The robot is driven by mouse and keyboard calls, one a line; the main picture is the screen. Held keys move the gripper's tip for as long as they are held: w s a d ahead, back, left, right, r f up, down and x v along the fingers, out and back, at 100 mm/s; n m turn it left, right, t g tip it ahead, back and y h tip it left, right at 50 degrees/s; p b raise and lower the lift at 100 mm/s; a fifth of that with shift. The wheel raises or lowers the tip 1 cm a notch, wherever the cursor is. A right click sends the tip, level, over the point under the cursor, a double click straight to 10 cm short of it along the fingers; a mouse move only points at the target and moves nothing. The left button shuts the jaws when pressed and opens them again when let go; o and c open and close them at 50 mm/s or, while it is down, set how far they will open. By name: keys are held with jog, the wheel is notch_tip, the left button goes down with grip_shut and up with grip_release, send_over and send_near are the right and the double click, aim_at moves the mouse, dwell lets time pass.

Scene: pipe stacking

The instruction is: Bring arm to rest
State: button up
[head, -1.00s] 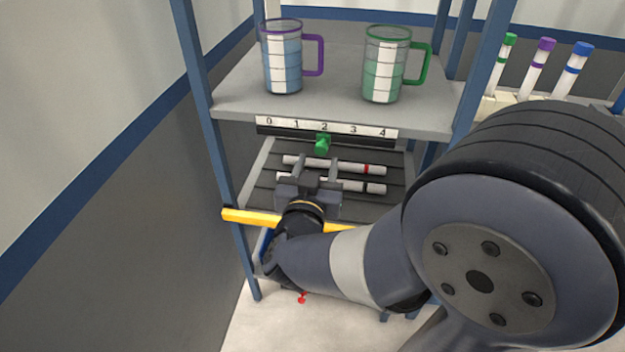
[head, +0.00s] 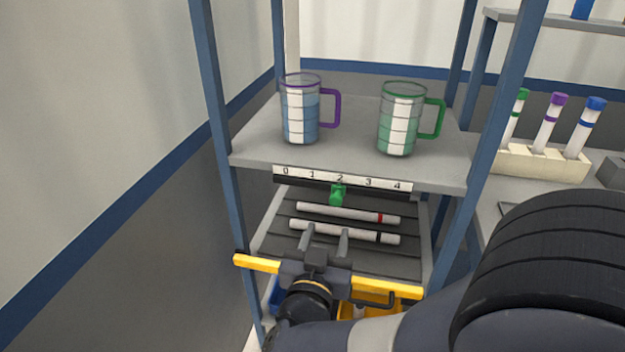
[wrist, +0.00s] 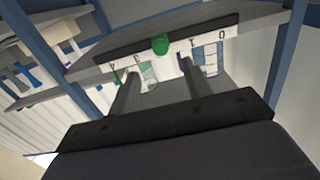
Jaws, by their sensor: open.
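My gripper (head: 325,238) is open, with nothing between its two fingers. In the head view it is over the front of the ridged lower shelf (head: 400,264), just in front of two white pipes. The pipe with a red band (head: 345,213) lies behind the pipe with a black band (head: 350,232). Both lie apart, side by side. In the wrist view the gripper's fingers (wrist: 160,92) point up towards the underside of the upper shelf (wrist: 85,66). No pipe shows in the wrist view.
A numbered scale (head: 311,176) with a green slider (head: 338,195) at 2 hangs under the upper shelf. A purple-handled mug (head: 300,118) and a green-handled mug (head: 401,125) stand above. Blue posts (head: 213,100) frame the rack.

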aim_at(336, 203)
jog(key=b+x, duration=0.1)
jog(key=x, duration=1)
jog(key=shift+s, duration=0.1)
jog(key=shift+f, duration=0.1)
